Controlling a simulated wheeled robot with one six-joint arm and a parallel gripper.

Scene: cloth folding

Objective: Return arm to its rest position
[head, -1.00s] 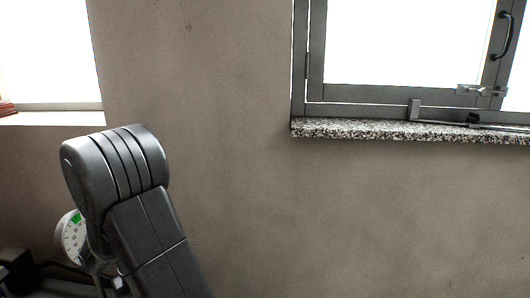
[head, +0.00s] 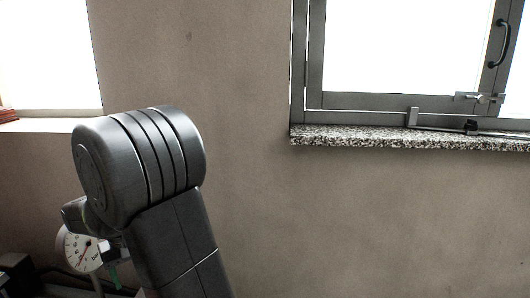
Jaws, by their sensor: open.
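My arm (head: 185,245) rises from the bottom left in the head view. Its large rounded dark joint (head: 140,160) is at the top, in front of the wall. A smaller dark part of the arm shows behind the joint at its lower left. My gripper is not in the picture, and no cloth shows.
A round white dial gauge (head: 80,248) stands low at the left, partly behind the arm. Dark equipment (head: 15,270) is in the bottom left corner. A speckled stone sill (head: 400,137) lies under a grey-framed window (head: 400,101). The wall (head: 360,220) at the right is unobstructed.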

